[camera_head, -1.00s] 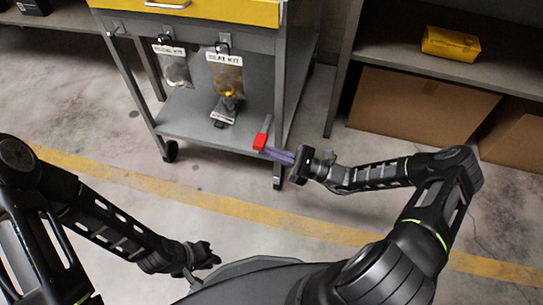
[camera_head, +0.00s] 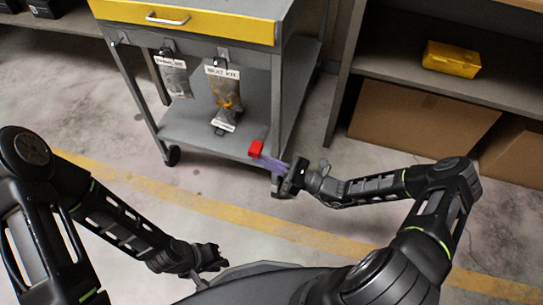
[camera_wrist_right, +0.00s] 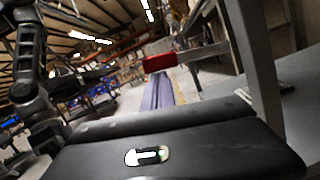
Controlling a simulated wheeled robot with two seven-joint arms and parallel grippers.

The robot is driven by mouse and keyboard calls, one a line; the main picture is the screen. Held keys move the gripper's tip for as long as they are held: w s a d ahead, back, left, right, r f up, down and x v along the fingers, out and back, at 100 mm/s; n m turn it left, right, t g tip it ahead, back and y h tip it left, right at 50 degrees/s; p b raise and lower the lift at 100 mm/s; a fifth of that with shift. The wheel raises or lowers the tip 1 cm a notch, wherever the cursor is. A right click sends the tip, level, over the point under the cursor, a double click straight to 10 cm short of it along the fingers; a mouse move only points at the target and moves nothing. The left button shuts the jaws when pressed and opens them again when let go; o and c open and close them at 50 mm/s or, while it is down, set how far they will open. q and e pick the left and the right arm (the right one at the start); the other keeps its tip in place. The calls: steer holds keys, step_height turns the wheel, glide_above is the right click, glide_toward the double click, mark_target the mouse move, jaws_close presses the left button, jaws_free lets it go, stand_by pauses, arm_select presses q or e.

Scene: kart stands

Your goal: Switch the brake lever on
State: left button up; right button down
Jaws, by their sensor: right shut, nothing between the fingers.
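The brake lever has a red end (camera_head: 256,149) and sits by the front right leg of the grey cart, near its lower shelf. In the right wrist view its red end (camera_wrist_right: 160,62) is on a grey bar that runs right to the cart leg. My right gripper (camera_head: 264,160) is shut and empty, with its purple fingers just below the red end. In the right wrist view the fingers (camera_wrist_right: 158,88) point at the red end; I cannot tell whether they touch it. My left gripper (camera_head: 212,258) hangs low, away from the cart; its jaws are unclear.
The grey cart (camera_head: 225,143) has a yellow drawer (camera_head: 190,22) and labelled bags hanging at its front. A shelf (camera_head: 400,62) on the right holds a yellow case (camera_head: 452,59) above cardboard boxes (camera_head: 420,117). The floor with the yellow line (camera_head: 235,215) is clear.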

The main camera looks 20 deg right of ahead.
step_height(320, 180, up, 8)
steer(key=w+d+m+t+h+p, duration=0.1)
steer(key=m+h+p, duration=0.1)
steer(key=m+p, duration=0.6)
steer(key=shift+w+m, duration=0.25)
steer(key=shift+m, duration=0.05)
steer(key=shift+w+r+t, duration=0.1)
steer(key=shift+t, duration=0.2)
steer(key=s+d+f, duration=0.2)
steer(key=s, duration=0.3)
steer(key=s+d+f+b, duration=0.1)
steer(key=s+d+f, duration=0.1)
steer(key=s+d, duration=0.1)
steer(key=shift+s+d+f, duration=0.25)
steer(key=shift+s+f, duration=0.05)
steer(key=shift+s, duration=0.55)
